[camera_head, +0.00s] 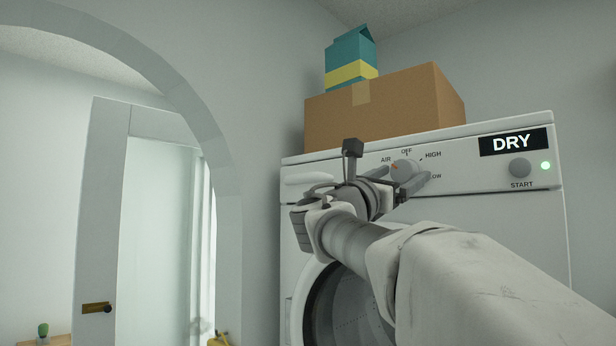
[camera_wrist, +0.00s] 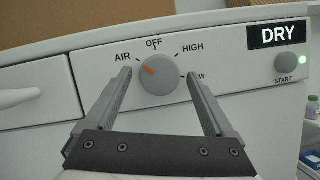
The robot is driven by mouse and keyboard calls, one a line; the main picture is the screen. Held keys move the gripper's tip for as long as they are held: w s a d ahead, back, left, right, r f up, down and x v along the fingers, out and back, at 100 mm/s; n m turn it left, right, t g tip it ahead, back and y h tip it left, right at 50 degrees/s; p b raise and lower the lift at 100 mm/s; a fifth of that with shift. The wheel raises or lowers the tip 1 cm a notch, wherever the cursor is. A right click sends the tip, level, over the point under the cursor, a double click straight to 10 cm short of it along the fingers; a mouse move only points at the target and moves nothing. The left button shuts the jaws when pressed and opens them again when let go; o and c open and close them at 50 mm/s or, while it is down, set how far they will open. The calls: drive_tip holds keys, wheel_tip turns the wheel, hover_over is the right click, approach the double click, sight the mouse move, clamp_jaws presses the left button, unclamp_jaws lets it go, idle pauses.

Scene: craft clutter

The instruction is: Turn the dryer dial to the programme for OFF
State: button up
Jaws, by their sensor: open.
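The dryer dial (camera_head: 404,168) is a round grey knob on the white dryer's (camera_head: 530,225) front panel, below the printed word OFF. In the wrist view the dial (camera_wrist: 166,80) has an orange mark on its left side, pointing roughly toward AIR. OFF is at the top, HIGH at upper right. LOW at right is partly hidden by my right finger. My gripper (camera_wrist: 158,76) is open, with one finger at each side of the dial; gaps show between fingers and knob. In the head view my gripper (camera_head: 403,178) is in front of the dial.
A START button (camera_head: 520,168) with a lit green light (camera_head: 546,166) sits right of the dial, under a DRY display (camera_head: 512,142). A cardboard box (camera_head: 400,110) and a teal carton (camera_head: 350,60) stand on top. A drawer (camera_wrist: 30,90) is at left.

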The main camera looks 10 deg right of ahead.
drive_tip(key=c, duration=1.4)
drive_tip(key=shift+m, duration=0.5)
drive_tip(key=m+g, duration=0.1)
drive_tip(key=m, duration=0.2)
drive_tip(key=m+g, duration=0.2)
drive_tip(key=m, duration=0.1)
drive_tip(key=shift+w+a+r+h, duration=0.15)
drive_tip(key=shift+w+h, duration=0.05)
drive_tip(key=shift+h, duration=0.1)
drive_tip(key=m+g+p, duration=0.1)
drive_tip(key=m, duration=0.2)
drive_tip(key=m+g, duration=0.1)
drive_tip(key=m, duration=0.1)
drive_tip(key=shift+r+m+g+p, duration=0.1)
drive_tip(key=shift+m+g+p, duration=0.2)
drive_tip(key=shift+m+p, duration=0.1)
drive_tip(key=shift+y, duration=0.4)
drive_tip(key=o, duration=1.4)
